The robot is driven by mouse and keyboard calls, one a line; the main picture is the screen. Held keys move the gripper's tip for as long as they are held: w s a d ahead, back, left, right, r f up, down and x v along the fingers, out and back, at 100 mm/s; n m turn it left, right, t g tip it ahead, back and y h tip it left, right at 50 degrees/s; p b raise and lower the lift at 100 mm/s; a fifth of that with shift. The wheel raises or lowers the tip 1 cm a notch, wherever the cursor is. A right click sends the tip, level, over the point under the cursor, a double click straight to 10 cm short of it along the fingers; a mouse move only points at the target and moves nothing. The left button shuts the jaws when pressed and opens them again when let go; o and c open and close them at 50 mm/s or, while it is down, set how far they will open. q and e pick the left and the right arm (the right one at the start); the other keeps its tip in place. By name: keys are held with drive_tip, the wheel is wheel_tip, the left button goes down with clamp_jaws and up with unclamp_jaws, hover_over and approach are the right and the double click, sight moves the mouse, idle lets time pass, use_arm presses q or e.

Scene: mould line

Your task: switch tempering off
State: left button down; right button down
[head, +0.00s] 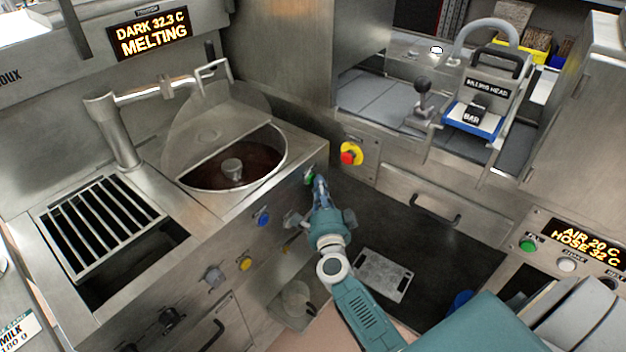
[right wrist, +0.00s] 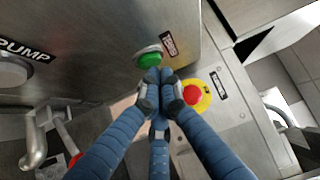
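The tempering machine has a bowl of dark chocolate (head: 236,170) and a lit display (head: 149,35) reading "DARK 32.3 C MELTING". On its front panel is a green button (head: 309,179), with a small label (right wrist: 169,44) beside it that I cannot read surely. My right gripper (head: 319,183) is at this button. In the right wrist view its fingers (right wrist: 161,76) are together, nothing between them, with the tips right at the lower edge of the green button (right wrist: 150,60). I cannot tell whether they touch it. My left gripper is not in view.
A red emergency stop on a yellow base (head: 350,154) sits just right of my right gripper. A blue button (head: 263,219), a yellow button (head: 244,264) and a grey knob (head: 213,276) line the panel leftward. A second panel with a display (head: 585,244) stands at right.

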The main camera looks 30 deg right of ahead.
drive_tip(key=s+d, duration=0.2)
drive_tip(key=s, duration=0.3)
drive_tip(key=shift+s+d+p, duration=0.2)
drive_tip(key=shift+s+p, duration=0.1)
drive_tip(key=shift+p, duration=0.15)
idle(1.2)
